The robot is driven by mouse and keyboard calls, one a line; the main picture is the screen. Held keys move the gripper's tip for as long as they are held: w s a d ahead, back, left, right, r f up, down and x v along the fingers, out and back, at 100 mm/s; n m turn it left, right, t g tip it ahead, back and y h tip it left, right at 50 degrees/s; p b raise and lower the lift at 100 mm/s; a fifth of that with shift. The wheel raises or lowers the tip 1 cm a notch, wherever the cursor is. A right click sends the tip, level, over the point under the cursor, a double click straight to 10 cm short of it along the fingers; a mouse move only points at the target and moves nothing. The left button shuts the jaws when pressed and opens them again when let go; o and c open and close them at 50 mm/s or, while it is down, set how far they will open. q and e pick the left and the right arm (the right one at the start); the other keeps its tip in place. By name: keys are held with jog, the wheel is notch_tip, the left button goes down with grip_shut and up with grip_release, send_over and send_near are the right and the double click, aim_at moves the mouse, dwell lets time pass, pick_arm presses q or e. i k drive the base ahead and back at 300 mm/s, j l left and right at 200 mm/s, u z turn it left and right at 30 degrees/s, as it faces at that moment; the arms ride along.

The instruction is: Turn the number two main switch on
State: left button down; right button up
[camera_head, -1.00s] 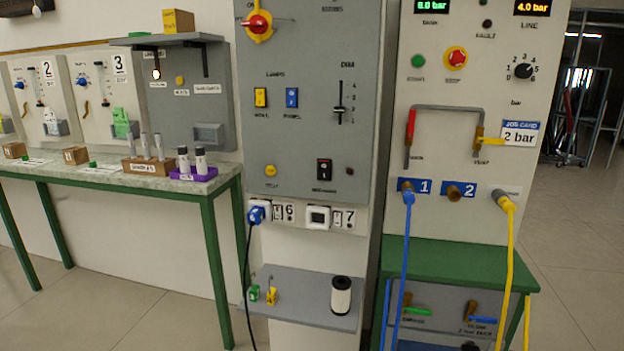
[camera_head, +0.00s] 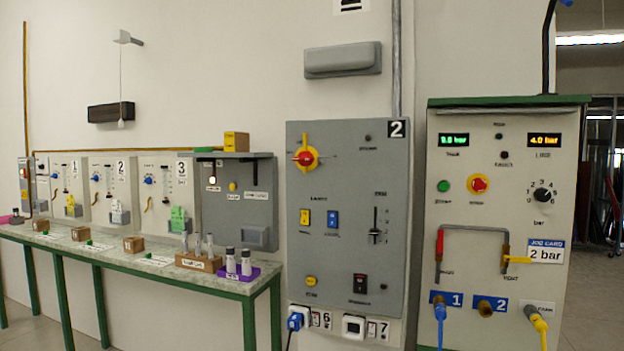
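The red handle looks roughly horizontal. Small markings beside it are too small to read. Neither of my grippers shows in the view, and nothing covers the switch.
A bench (camera_head: 170,259) with rod blanks in holders runs along the wall at left. A pneumatic panel (camera_head: 470,230) with gauges, hoses and a "2 bar" card stands at right. Sockets (camera_head: 354,326) sit below the cabinet. Open floor shows at far right.

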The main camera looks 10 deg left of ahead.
aim_at(306, 159)
jog(key=i+j+z, duration=0.15)
jog(key=z, duration=0.95)
jog(key=j+z, duration=0.6)
jog(key=j, duration=0.2)
jog(key=j+z, duration=0.15)
jog(key=j, duration=0.45)
jog(key=k+j+z, duration=0.2)
jog(key=j, duration=0.35)
jog(key=j+z, duration=0.15)
jog(key=j, duration=0.4)
jog(key=k+j, duration=0.1)
jog(key=j, duration=0.4)
jog(key=k+j, duration=0.1)
jog(key=j, duration=0.35)
jog(key=k+j, duration=0.1)
jog(key=j, duration=0.4)
